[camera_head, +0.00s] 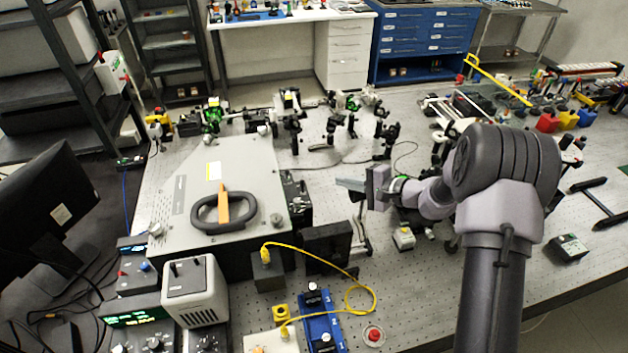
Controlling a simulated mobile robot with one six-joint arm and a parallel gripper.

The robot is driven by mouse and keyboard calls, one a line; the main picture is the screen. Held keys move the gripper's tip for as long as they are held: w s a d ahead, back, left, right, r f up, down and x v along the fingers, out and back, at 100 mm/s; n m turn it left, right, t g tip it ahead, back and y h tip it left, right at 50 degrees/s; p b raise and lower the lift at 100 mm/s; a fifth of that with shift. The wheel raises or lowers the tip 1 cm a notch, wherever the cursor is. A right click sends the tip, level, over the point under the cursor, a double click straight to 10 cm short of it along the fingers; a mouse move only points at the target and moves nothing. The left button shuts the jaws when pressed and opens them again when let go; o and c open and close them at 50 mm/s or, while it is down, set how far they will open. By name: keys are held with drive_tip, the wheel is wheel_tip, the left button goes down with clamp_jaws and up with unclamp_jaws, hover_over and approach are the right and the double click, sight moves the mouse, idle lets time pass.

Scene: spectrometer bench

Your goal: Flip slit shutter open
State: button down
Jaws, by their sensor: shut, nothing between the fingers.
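The spectrometer (155,205) is a large grey-lidded box on the left of the bench, with a dark ring handle (212,222) and an orange bar on its lid. A black fitting (297,197) sits on its right side wall, which seems to be where the slit is. It is too small and dark to tell the shutter flap or its position. My gripper (342,184) points left toward this fitting. Its fingers are shut and empty, with a visible gap between fingertips and fitting.
Small optic mounts (337,125) stand behind my gripper.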

sight(302, 186)
drive_tip(key=w+a+f, duration=0.1)
drive_tip(key=a+f, duration=0.1)
drive_tip(key=a, duration=0.7)
drive_tip(key=shift+w, duration=0.4)
drive_tip(key=b, duration=0.3)
drive_tip(key=shift+s+f+t+y, duration=0.1)
drive_tip(key=shift+s+t+y, duration=0.05)
drive_tip(key=shift+t+y, duration=0.15)
drive_tip(key=shift+n+b, duration=0.3)
drive_tip(key=shift+b, duration=0.6)
